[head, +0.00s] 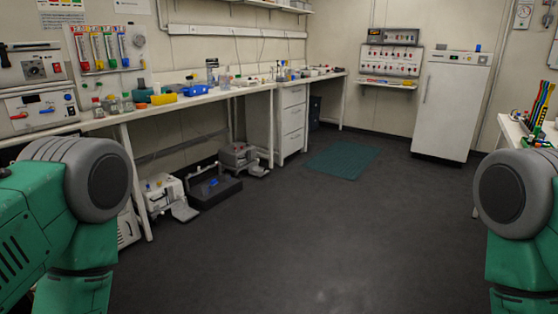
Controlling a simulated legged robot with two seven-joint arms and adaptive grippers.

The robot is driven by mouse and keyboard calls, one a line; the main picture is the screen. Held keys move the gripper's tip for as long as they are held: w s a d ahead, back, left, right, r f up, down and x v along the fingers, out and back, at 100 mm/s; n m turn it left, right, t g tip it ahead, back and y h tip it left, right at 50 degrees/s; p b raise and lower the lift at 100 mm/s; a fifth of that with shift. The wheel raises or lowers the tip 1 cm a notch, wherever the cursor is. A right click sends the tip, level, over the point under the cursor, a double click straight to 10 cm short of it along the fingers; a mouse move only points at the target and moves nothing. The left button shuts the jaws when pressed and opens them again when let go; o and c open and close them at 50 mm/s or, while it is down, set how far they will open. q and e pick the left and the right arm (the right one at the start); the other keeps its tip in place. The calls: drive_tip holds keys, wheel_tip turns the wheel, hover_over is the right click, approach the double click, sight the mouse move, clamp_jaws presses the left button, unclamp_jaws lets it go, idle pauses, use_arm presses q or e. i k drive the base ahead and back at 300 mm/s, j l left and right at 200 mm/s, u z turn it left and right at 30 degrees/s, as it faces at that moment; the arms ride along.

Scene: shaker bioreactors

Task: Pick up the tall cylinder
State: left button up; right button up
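I cannot tell for certain which thing is the tall cylinder. Several small bottles and vessels stand on the long white bench (215,98) along the left wall, too small to make out well. Upright coloured tubes (97,48) are fixed to a panel on the wall at the left. Tall thin coloured items (541,102) stand on the table at the right edge. Only the green and grey upper parts of my two arms show, at the lower left and right. Both grippers are out of view.
Dark floor (290,230) lies open ahead of me. A teal mat (342,160) lies farther back. A white fridge (452,105) stands at the back right. Machines (165,195) sit on the floor under the bench. A white table (512,131) borders the right side.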

sight(208, 65)
drive_tip(key=i, duration=4.75)
